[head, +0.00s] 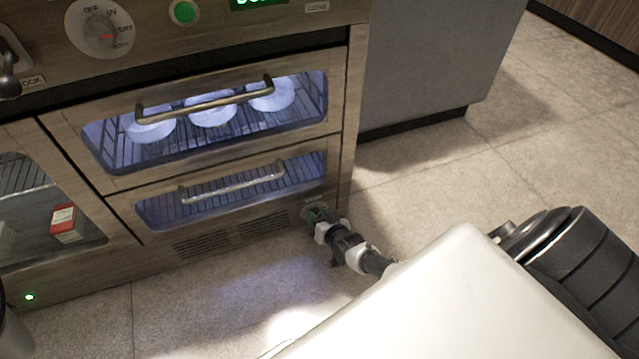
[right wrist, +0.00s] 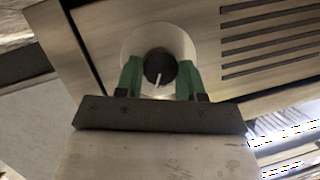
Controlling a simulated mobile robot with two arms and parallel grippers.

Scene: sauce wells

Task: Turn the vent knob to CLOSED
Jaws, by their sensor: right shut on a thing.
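The vent knob (right wrist: 160,68) is a small dark round knob with a white pointer line, on a pale round plate (right wrist: 135,42) in the right wrist view. My right gripper (right wrist: 160,80) has its two green fingers on either side of the knob, shut on it. In the head view the right gripper (head: 319,216) reaches the low right corner of the cabinet front, and it mostly hides the knob there. The plate's lettering is too small to read, so I cannot tell which mark the pointer meets. My left gripper is not in view.
Vent slots (head: 203,243) lie left of the knob. Above are a lower drawer (head: 165,212) with a bar handle and an upper drawer (head: 100,178) holding white bowls. A dial marked OFF, UV and DRY (head: 88,38) is at top left. The floor (head: 430,200) to the right is clear.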

